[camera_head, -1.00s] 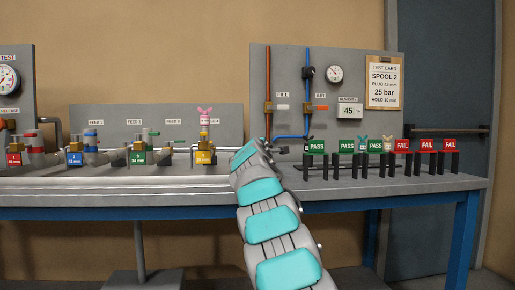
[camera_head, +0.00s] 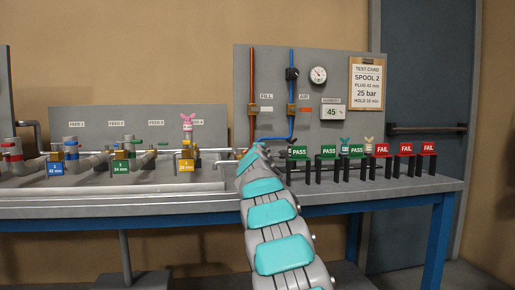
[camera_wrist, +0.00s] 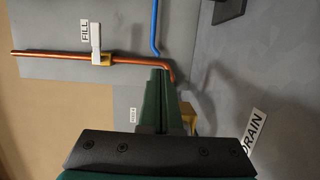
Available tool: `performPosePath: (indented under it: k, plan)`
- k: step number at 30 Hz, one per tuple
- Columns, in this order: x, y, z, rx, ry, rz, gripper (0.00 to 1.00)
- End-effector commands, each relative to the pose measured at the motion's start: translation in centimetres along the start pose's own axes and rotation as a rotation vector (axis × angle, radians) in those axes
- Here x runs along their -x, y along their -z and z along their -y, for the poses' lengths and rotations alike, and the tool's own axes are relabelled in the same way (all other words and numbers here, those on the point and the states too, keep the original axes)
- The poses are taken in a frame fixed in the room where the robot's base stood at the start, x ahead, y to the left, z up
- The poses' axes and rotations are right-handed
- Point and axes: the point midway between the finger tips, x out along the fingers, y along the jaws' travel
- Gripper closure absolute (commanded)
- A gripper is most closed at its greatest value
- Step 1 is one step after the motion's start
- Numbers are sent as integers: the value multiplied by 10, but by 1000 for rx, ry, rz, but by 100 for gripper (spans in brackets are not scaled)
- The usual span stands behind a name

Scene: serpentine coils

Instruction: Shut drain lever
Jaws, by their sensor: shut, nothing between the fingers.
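The DRAIN label (camera_wrist: 252,132) is tilted at the lower right of the wrist view. A brass-coloured fitting (camera_wrist: 190,118) shows partly beside my gripper (camera_wrist: 163,72), on the label's side. The drain lever itself cannot be made out; my gripper and wrist may cover it. My gripper's dark green fingers are together and hold nothing. Their tips are close to the bend of the copper pipe (camera_wrist: 60,55) in the picture; I cannot tell whether they touch. In the head view my arm hides the gripper and the drain area at the panel's lower left.
The copper pipe carries the FILL valve (camera_wrist: 101,58); a blue pipe (camera_wrist: 155,25) runs beside it. In the head view, PASS stands (camera_head: 300,152) and FAIL stands (camera_head: 406,149) line the bench to the right. A pink figure (camera_head: 187,123) stands on a valve to the left.

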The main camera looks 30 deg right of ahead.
Motion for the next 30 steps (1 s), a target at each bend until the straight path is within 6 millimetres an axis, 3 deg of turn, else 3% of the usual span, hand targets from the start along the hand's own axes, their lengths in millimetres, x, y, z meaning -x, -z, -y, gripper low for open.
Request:
performPosePath:
  k: [10, 30]
  plan:
    - [-14, -5, 1, 0, 2, 0, 100]
    - [-17, -6, -3, -1, -6, -2, 100]
